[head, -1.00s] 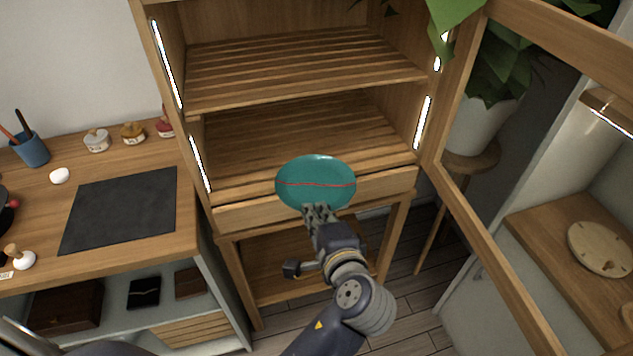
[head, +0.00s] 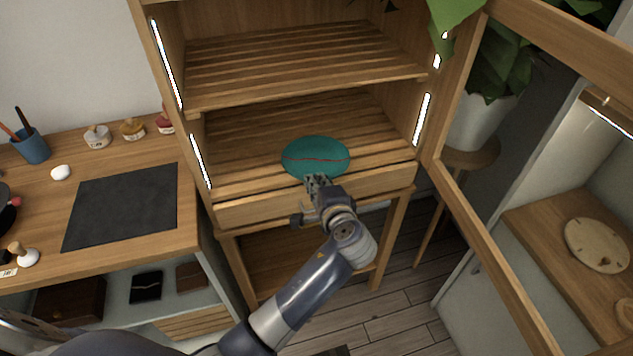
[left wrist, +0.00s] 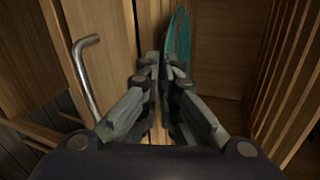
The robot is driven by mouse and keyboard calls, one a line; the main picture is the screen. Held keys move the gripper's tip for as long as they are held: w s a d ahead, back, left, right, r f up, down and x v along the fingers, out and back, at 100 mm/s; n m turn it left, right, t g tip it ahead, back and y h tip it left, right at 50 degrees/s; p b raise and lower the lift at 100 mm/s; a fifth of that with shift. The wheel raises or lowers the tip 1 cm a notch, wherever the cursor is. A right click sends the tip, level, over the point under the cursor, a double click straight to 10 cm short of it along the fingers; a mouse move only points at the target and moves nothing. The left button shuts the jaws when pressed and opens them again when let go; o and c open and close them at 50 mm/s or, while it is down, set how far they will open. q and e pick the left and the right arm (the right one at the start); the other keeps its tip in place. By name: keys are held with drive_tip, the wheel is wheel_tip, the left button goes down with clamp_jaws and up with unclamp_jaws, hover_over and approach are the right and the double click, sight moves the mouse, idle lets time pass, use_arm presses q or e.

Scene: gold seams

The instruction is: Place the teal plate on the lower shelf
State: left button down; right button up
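The teal plate (head: 315,147) with a red seam across it is in the open wooden cabinet's lower bay in the head view. My left gripper (head: 317,181) is shut on its near rim. The plate is over the front part of the slatted lower shelf (head: 240,150); I cannot tell whether it touches the slats. In the left wrist view the plate (left wrist: 181,42) shows edge-on beyond the nearly closed fingers (left wrist: 160,75). The gripped rim is partly hidden by the fingers. My right gripper is not in view.
The slatted upper shelf (head: 300,62) is empty above the plate. A drawer front (head: 255,211) runs below the lower shelf. The open glazed door (head: 490,255) stands at the right, near a potted plant (head: 480,120). A counter with a dark mat (head: 125,205) is at the left.

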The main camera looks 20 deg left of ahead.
use_arm(q)
drive_tip(key=c, duration=2.2)
unclamp_jaws()
drive_tip(key=shift+f, duration=0.1)
drive_tip(key=o, duration=0.4)
